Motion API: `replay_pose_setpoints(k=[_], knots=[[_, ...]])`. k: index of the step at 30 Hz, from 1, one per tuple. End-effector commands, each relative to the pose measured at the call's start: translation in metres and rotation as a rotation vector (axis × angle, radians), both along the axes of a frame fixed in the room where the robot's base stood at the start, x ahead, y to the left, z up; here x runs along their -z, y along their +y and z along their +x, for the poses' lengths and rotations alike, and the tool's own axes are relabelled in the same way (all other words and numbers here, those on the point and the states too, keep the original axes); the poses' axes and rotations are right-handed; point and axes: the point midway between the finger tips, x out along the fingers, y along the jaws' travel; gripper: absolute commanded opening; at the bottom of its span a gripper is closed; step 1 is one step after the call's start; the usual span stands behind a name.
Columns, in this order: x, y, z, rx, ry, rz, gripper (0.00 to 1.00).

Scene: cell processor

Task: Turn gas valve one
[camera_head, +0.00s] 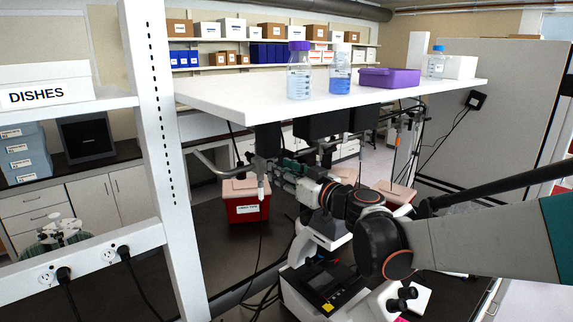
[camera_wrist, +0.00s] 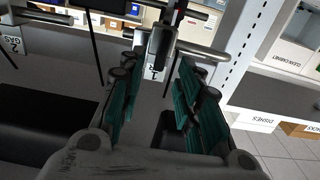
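In the wrist view, my gripper (camera_wrist: 158,82) has its two teal-padded fingers apart, with a clear gap and nothing clasped. A dark grey valve body with metal pipe arms (camera_wrist: 162,45) shows straight ahead at the fingertips. A small white tag (camera_wrist: 152,72), apparently marked 1, hangs below it between the fingers. Whether the fingers touch the valve cannot be told. Another tag (camera_wrist: 12,42), apparently reading GAS 2, is at the left. In the head view, my gripper (camera_head: 284,168) is under the white shelf, beside a hanging fixture (camera_head: 262,165); the arm partly hides this area.
The white shelf (camera_head: 225,90) overhead carries bottles and a purple box (camera_head: 389,78). A white upright post (camera_head: 165,140) stands left of the gripper. A microscope (camera_head: 325,235) and a red bin (camera_head: 245,203) are below. Cables hang nearby.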

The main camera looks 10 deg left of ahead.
Motion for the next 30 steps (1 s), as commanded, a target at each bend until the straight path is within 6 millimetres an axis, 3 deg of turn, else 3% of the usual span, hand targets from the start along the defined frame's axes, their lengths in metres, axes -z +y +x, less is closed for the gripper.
replay_pose_setpoints(k=[9,20,24,30], knots=[[-0.001,0.03,0.026,-0.001,0.0,0.0,0.32],[0.0,0.033,0.029,0.0,0.0,0.0,0.32],[0.0,0.032,0.029,0.0,0.0,0.0,0.02],[0.0,0.032,0.029,0.0,0.0,0.0,0.0]])
